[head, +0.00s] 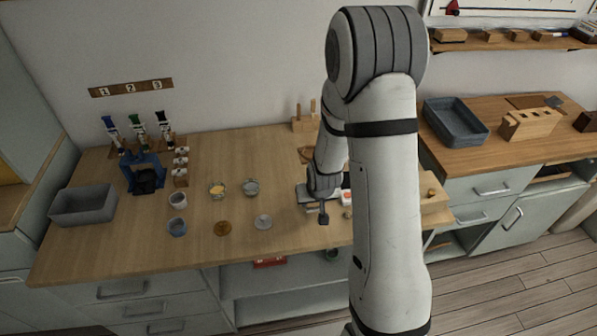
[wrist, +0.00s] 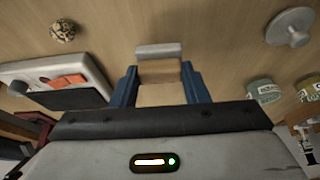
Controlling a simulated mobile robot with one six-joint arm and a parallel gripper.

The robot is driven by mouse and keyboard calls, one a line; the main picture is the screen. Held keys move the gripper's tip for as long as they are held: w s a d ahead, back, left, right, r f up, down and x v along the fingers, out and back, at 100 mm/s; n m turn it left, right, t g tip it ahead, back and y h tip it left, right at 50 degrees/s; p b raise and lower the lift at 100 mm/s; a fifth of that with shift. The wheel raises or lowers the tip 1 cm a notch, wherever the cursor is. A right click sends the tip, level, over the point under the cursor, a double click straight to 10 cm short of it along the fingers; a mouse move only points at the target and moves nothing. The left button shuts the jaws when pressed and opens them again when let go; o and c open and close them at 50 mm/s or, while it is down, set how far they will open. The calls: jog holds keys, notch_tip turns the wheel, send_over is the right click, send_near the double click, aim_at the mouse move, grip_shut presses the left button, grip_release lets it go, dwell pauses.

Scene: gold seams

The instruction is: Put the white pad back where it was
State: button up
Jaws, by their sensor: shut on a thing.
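My gripper (wrist: 166,88) shows blue fingers in the wrist view, closed on a small tan block (wrist: 160,70) with a pale grey strip (wrist: 158,50) at its far end. I cannot tell whether this held piece is the white pad. In the head view my gripper (head: 323,212) is low over the front middle of the wooden table (head: 200,255), and what it holds is too small to make out. A whitish, flat device (wrist: 85,70) with an orange patch and a dark panel lies left of the gripper in the wrist view. My arm hides part of the table's right side.
A round grey lid (wrist: 290,27) and labelled jars (wrist: 262,90) are right of the gripper; a patterned knob (wrist: 62,30) is upper left. Cups, dishes and discs (head: 263,221) stand left of it in the head view. A blue stand (head: 145,172) and grey bin (head: 83,205) are farther left.

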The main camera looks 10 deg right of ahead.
jog(key=shift+a, duration=0.1)
jog(key=w+b, duration=0.2)
jog(key=w, duration=0.1)
jog(key=w+r+b, duration=0.1)
jog(key=w+b, duration=0.1)
jog(key=w, duration=0.1)
jog(key=w+b, duration=0.2)
jog(key=w, duration=0.1)
jog(key=shift+w+r, duration=0.3)
jog(key=shift+r, duration=0.05)
jog(key=w+r+b, duration=0.3)
jog(key=w+r, duration=0.3)
notch_tip(320, 180, down, 10)
jog(key=shift+w+r, duration=0.1)
jog(key=shift+r, duration=0.1)
jog(key=shift+f, duration=0.15)
jog(key=o, duration=0.9)
